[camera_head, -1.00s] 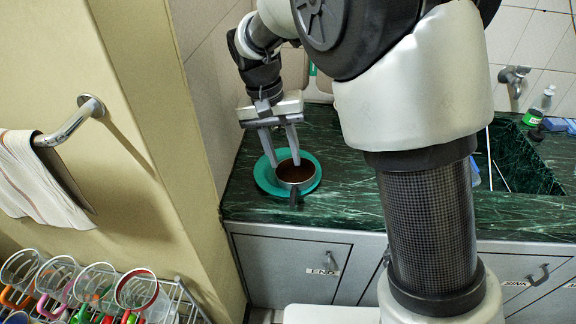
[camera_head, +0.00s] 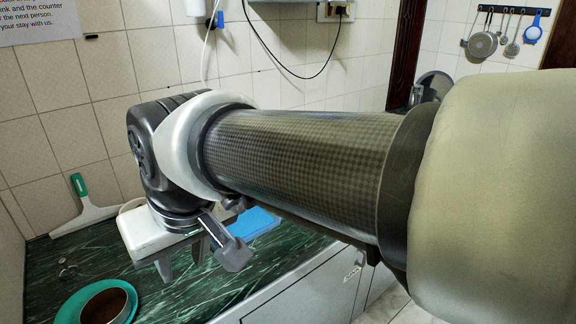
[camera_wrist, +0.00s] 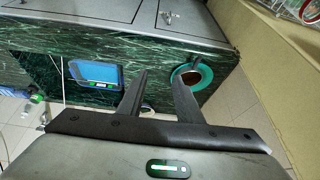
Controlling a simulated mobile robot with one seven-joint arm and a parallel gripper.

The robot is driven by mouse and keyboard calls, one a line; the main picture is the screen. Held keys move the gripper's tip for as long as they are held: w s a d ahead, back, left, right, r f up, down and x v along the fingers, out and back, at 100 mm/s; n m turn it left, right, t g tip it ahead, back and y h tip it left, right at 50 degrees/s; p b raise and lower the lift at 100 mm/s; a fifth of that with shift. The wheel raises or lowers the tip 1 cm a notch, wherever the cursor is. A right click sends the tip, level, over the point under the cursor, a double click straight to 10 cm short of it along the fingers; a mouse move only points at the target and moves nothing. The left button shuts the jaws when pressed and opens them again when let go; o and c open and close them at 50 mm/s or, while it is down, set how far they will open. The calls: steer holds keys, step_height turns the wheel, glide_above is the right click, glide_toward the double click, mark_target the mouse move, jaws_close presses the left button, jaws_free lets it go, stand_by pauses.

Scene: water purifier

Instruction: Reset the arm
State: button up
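My gripper (camera_head: 181,266) is open and empty above the green marble counter, to the right of and apart from a small round pan (camera_head: 106,306) with a brown inside. The pan rests on a teal plate (camera_head: 70,309) at the lower left corner of the head view, partly cut off by the frame. In the wrist view both fingers of my gripper (camera_wrist: 164,76) are spread with nothing between them. The pan (camera_wrist: 190,78) and plate (camera_wrist: 206,72) lie beyond the right fingertip. My arm stretches across the head view and hides part of the counter.
A blue tray-like object (camera_head: 254,223) lies behind my gripper and shows in the wrist view (camera_wrist: 95,72). A green-handled squeegee (camera_head: 84,207) leans by the tiled wall. A small metal item (camera_head: 66,267) lies on the counter. Utensils (camera_head: 483,43) hang at the upper right.

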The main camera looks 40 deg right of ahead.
steer(key=shift+s+d+f+t, duration=0.2)
steer(key=shift+s+d, duration=0.1)
steer(key=shift+s, duration=0.3)
steer(key=shift+s+d+f+t, duration=0.1)
steer(key=shift+s+d+t, duration=0.15)
steer(key=shift+s, duration=0.3)
step_height(320, 180, up, 12)
steer(key=p, duration=1.1)
steer(key=shift+p, duration=0.4)
